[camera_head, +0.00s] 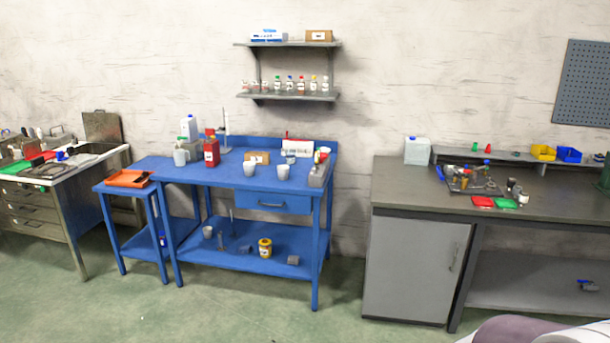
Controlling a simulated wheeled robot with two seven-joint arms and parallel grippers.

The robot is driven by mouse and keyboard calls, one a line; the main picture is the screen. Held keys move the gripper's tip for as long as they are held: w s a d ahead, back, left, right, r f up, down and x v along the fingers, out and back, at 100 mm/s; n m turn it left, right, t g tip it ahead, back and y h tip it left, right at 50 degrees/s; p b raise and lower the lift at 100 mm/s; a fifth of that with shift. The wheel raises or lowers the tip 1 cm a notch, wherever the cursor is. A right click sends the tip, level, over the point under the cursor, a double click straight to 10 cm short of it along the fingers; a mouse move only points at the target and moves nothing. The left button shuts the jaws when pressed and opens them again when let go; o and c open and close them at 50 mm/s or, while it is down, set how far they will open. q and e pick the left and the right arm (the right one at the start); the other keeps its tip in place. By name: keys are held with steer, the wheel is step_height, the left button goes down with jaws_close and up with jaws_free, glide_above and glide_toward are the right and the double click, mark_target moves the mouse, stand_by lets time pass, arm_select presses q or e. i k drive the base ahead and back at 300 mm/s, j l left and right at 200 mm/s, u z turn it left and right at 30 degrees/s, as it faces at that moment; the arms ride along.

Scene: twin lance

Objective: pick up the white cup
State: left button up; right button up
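A white cup (250,169) stands on top of the blue workbench (215,167), near its front edge. A second, similar white cup (283,172) stands a little to its right. Both look upright and apart from each other. I cannot tell which of the two is meant. Neither of my grippers shows in the head view.
A red canister (211,153), a small brown box (257,158) and a grey bin (318,176) share the benchtop. An orange tray (128,178) lies on the low blue side table. A grey workbench (410,185) stands to the right. Green floor in front is clear.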

mark_target(283, 173)
steer(key=i+z, duration=0.3)
steer(key=i, duration=1.4)
